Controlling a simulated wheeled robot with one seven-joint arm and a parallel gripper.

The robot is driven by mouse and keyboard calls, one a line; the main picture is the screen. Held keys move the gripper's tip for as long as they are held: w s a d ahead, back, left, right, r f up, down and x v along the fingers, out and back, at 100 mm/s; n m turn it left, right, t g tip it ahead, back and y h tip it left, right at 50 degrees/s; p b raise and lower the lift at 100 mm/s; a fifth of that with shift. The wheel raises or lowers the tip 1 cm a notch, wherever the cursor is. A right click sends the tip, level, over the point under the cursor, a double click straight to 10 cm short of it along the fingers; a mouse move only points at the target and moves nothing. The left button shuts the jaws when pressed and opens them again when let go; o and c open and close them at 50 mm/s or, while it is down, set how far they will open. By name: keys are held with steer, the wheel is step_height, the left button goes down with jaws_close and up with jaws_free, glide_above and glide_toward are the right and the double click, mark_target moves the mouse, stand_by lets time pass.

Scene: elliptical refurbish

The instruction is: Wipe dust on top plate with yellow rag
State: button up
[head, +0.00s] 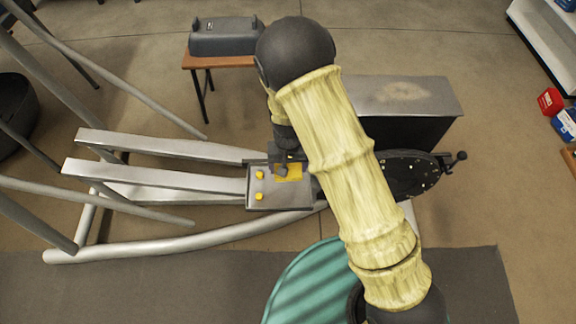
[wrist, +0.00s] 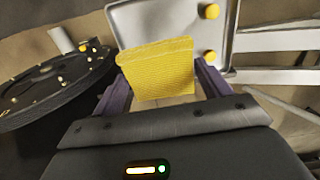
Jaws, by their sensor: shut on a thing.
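My gripper (head: 284,166) is low over the small grey tray (head: 278,200) in the head view, partly hidden by my arm. It is shut on the yellow rag (head: 291,173), which shows beside the fingers. In the wrist view the rag (wrist: 157,66) stands up between the purple fingers, with the tray (wrist: 135,18) right behind it. I cannot tell whether the rag still touches the tray. The top plate (head: 430,95) is a flat grey metal surface on a dark box, to the right of my arm. A pale dust patch (head: 401,90) lies on it.
Two yellow knobs (head: 259,187) are on the tray's left side. Silver machine rails (head: 150,180) run left from the tray. A grey case on a wooden bench (head: 223,36) stands behind.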

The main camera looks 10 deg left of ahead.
steer(key=o, duration=0.3)
steer(key=shift+c, duration=1)
steer(key=shift+w+d, duration=0.2)
steer(key=shift+w, duration=0.05)
steer(key=w+d+r+m, duration=0.1)
steer(key=w+d+r, duration=0.1)
steer(key=d, duration=0.6)
steer(key=w+d+r+m, duration=0.1)
steer(key=w+d, duration=0.3)
steer(key=d, duration=0.4)
steer(key=w+d+r+m, duration=0.1)
steer(key=w+d+r, duration=0.1)
steer(key=d, duration=0.7)
steer(key=shift+w+d+r, duration=0.1)
steer(key=shift+w+r, duration=0.3)
steer(key=shift+w, duration=0.2)
